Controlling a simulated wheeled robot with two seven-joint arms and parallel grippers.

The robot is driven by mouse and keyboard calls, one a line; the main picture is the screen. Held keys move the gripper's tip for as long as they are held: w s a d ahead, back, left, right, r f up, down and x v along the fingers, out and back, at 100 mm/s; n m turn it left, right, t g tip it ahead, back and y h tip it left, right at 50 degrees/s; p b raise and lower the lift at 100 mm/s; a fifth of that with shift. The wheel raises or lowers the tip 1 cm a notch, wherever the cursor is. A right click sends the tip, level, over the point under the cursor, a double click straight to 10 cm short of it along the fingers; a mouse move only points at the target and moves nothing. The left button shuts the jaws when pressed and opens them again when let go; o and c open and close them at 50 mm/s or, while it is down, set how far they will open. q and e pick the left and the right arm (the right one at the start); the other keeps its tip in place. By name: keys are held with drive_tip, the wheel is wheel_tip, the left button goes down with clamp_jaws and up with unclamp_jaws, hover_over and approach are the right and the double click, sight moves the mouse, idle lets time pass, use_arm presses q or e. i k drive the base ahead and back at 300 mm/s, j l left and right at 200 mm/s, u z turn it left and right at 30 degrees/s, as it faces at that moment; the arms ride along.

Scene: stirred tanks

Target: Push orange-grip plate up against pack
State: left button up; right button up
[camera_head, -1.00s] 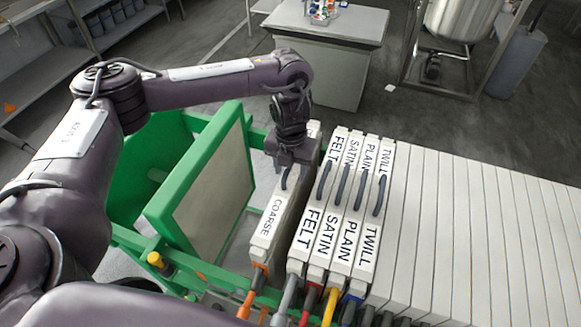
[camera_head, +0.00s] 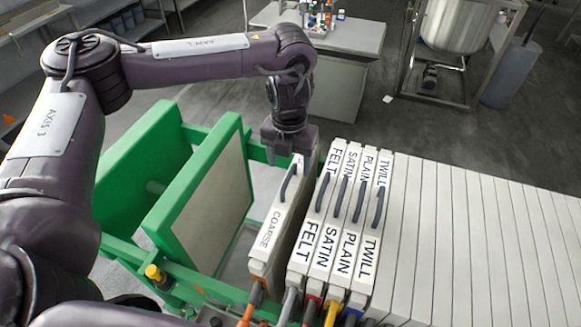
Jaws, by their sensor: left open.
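The orange-grip plate (camera_head: 272,228), labelled COARSE, stands upright on the green-railed frame, with an orange grip (camera_head: 250,303) at its near end. It is just left of the pack (camera_head: 312,242), whose first plate is labelled FELT. A strip of the COARSE plate's right side shows between the two, so a narrow gap seems to remain; its depth is hidden. My left gripper (camera_head: 287,154) is open, pointing down at the far end of the COARSE plate, by its dark handle. Its fingertips are small, and I cannot tell whether they touch. My right gripper is not in view.
A green-framed pressing plate (camera_head: 200,205) stands to the left, with open room between it and the COARSE plate. Plates labelled SATIN, PLAIN and TWILL (camera_head: 372,240) follow FELT, then several blank white plates (camera_head: 460,240). A grey bench (camera_head: 350,40) and a steel tank (camera_head: 465,25) stand behind.

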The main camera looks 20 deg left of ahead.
sight(270, 283)
drive_tip(key=k, duration=1.5)
